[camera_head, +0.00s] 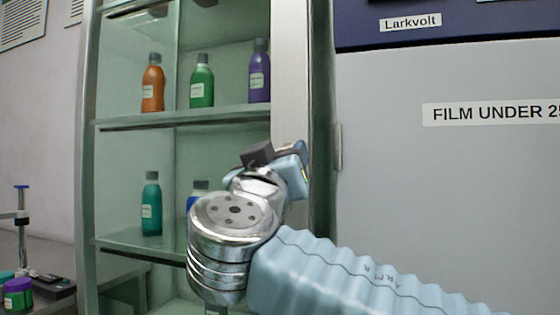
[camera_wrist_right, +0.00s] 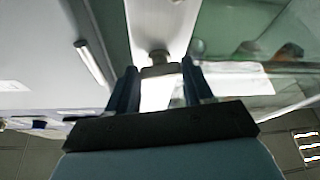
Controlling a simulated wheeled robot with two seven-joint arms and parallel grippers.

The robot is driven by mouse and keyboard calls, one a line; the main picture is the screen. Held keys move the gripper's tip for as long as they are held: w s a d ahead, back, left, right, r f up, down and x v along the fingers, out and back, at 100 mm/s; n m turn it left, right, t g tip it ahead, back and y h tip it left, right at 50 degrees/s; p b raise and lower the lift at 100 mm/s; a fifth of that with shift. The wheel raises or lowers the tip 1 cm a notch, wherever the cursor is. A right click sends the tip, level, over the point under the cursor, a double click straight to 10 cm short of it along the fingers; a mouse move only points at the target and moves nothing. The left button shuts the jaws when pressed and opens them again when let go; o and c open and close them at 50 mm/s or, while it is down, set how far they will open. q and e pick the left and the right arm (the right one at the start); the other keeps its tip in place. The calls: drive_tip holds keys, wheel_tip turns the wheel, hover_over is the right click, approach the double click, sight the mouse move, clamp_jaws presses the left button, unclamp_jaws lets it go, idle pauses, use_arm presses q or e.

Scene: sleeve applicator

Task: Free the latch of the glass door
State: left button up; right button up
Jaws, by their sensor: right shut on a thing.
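The glass door (camera_head: 292,60) has a pale upright frame in front of shelves of bottles in the head view. My right gripper (camera_head: 297,160) is up against this frame, and my forearm and wrist cover the lower part of it. In the right wrist view, my right gripper (camera_wrist_right: 158,78) has one blue finger on each side of a grey latch (camera_wrist_right: 158,60) on the pale frame. It is shut on the latch. In the head view the latch is hidden behind my gripper. My left gripper is not in view.
The cabinet's shelf (camera_head: 180,117) holds an orange bottle (camera_head: 153,85), a green bottle (camera_head: 202,83) and a purple bottle (camera_head: 259,75). A teal bottle (camera_head: 151,205) stands lower. A grey machine panel (camera_head: 430,190) is close on the right, with a hinge-like strip (camera_head: 337,147) at its edge.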

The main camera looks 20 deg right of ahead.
drive_tip(key=n+y, duration=0.2)
drive_tip(key=n, duration=0.4)
drive_tip(key=n+g+y, duration=0.1)
drive_tip(key=n+y, duration=0.1)
drive_tip(key=n, duration=0.4)
drive_tip(key=r+n+g+y, duration=0.1)
drive_tip(key=n+y, duration=0.2)
drive_tip(key=n, duration=0.3)
drive_tip(key=shift+s+d+p, duration=0.25)
drive_tip(key=shift+d+p, duration=0.05)
drive_tip(key=shift+d, duration=0.05)
drive_tip(key=shift+r, duration=0.1)
drive_tip(key=o, duration=1)
drive_tip(key=shift+o, duration=0.2)
drive_tip(key=s+a, duration=0.2)
drive_tip(key=s, duration=1.1)
drive_tip(key=shift+s+a, duration=0.25)
drive_tip(key=shift+a, duration=0.15)
